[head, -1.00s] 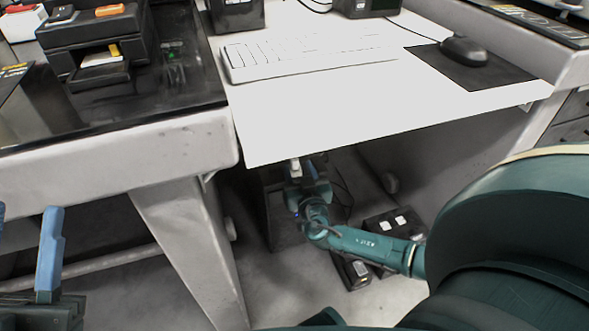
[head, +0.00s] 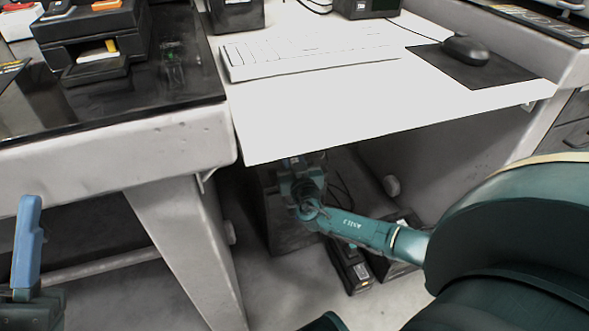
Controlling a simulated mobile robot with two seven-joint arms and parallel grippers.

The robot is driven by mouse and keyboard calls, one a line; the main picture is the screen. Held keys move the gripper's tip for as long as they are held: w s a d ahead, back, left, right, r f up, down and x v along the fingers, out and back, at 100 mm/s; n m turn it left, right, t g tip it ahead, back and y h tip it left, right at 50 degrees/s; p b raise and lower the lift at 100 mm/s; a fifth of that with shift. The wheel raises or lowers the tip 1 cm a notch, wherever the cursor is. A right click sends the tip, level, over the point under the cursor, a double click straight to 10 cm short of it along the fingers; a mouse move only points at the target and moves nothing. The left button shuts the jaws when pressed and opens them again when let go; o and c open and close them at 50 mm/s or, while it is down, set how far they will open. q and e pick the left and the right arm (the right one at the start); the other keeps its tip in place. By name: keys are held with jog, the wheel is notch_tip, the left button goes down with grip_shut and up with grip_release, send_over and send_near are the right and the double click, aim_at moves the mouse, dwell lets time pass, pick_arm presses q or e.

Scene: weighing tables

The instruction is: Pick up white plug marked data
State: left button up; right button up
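My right gripper (head: 296,168) reaches under the white tabletop (head: 330,125), in front of a dark box (head: 285,225). The table's front edge cuts off its fingertips, so I cannot see whether it holds anything. I cannot make out the white plug marked data in this view. My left gripper (head: 27,245) is at the lower left edge. Only one blue finger shows clearly, and nothing is seen in it.
A black power strip (head: 349,265) lies on the floor under my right forearm, with another dark unit (head: 405,225) beside it. A keyboard (head: 310,55) and a mouse (head: 464,49) lie on the tabletop. A grey table leg (head: 190,235) stands left of my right arm.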

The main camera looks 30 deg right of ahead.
grip_shut()
